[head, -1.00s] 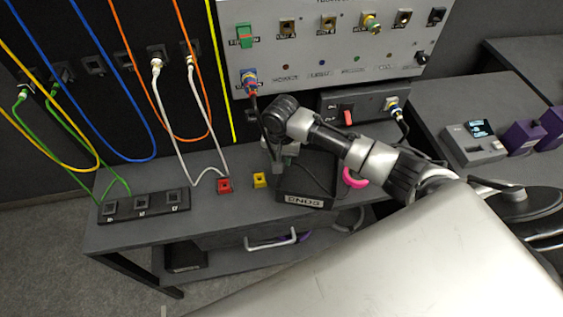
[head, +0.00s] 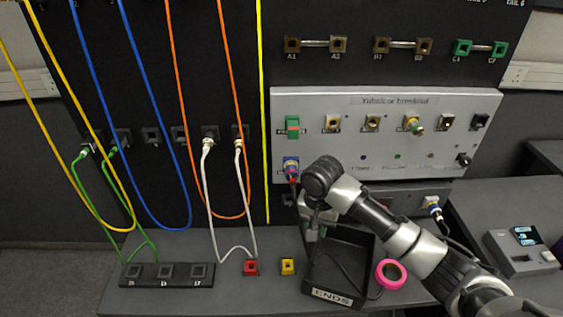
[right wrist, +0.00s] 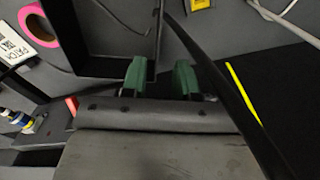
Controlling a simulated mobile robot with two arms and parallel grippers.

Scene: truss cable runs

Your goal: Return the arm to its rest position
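My right arm (head: 400,235) comes in from the right in the head view and bends down at the wrist. My left gripper is not in view.
The grey breakout panel (head: 385,104) stands behind the wrist, with a blue plug (head: 291,168) close left of it. A pink tape roll (head: 391,274) lies right of the tray. Red (head: 251,267) and yellow (head: 288,267) sockets sit left. White cables (head: 212,210) hang farther left.

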